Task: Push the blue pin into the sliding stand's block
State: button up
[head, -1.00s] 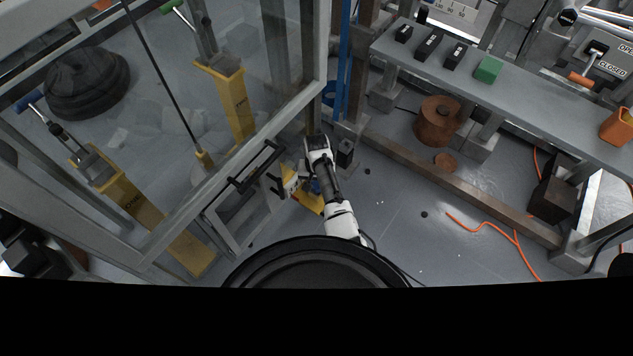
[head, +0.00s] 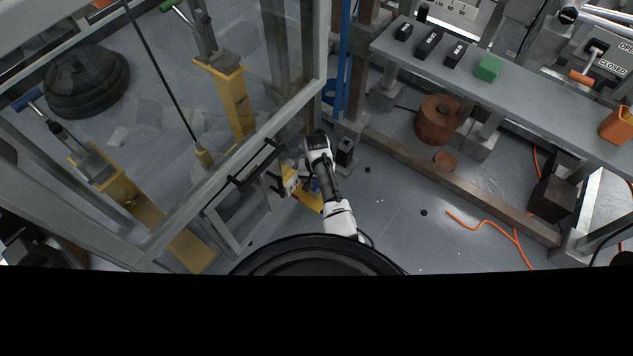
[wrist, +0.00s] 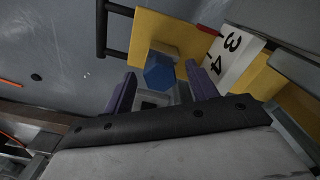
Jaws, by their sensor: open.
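The blue pin (wrist: 160,74) shows in the wrist view as a hexagonal head in front of a yellow block (wrist: 151,27) of the stand. My gripper (wrist: 161,70) is open, with its purple fingers on either side of the blue head. I cannot tell whether either finger touches it, and how deep the pin sits is hidden. A white label reading 3 and 4 (wrist: 230,60) is right of the pin. In the head view the stand's yellow part (head: 309,201) is low beside my arm, which hides much of it.
A black handle (wrist: 116,28) joins the yellow block's left side. A glazed frame (head: 322,60) stands left of my arm. A grey bench (head: 520,98) and a brown floor beam (head: 460,184) are to the right. Grey floor (head: 395,205) is open between; an orange cable (head: 490,228) lies further right.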

notch_tip(320, 180, up, 14)
jog(key=p, duration=1.3)
jog(key=shift+p, duration=0.35)
jog(key=shift+f, duration=0.1)
